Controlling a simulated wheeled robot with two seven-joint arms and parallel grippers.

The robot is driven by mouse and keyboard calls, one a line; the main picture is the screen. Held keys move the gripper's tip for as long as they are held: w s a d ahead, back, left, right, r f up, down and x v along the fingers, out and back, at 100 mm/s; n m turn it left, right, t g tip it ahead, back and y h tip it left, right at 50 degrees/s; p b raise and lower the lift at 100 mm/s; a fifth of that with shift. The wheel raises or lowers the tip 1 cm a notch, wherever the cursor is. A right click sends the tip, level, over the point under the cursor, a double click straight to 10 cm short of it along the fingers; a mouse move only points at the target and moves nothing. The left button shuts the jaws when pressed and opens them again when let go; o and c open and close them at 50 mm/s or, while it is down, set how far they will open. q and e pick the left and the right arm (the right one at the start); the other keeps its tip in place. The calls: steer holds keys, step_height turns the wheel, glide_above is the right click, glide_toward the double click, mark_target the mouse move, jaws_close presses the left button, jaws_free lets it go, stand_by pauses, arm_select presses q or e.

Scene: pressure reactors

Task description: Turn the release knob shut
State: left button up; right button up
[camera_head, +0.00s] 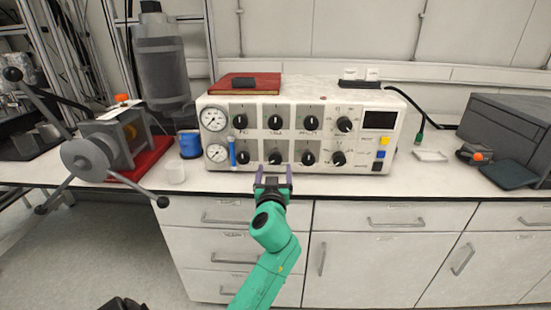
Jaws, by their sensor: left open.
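A white control panel box (372,150) stands on the bench with two rows of black knobs. The upper row holds several knobs, among them one at its left (240,122) and one at its right (344,124). The lower row has a middle knob (275,157) and a right knob (338,158). The labels are too small to read, so I cannot tell which is the release knob. My left gripper (273,175) is open and empty, fingers pointing at the panel, just in front of and below the lower middle knob. My right gripper is not in view.
Two gauges (215,119) sit at the panel's left. A red book (262,86) lies on top. A white dish (430,156) and a grey machine (505,130) stand right.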

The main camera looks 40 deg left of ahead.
mark_target(275, 160)
arm_select(q)
steer(key=x, duration=0.7)
steer(key=shift+s, duration=0.1)
steer(key=shift+d, duration=0.1)
jaws_close()
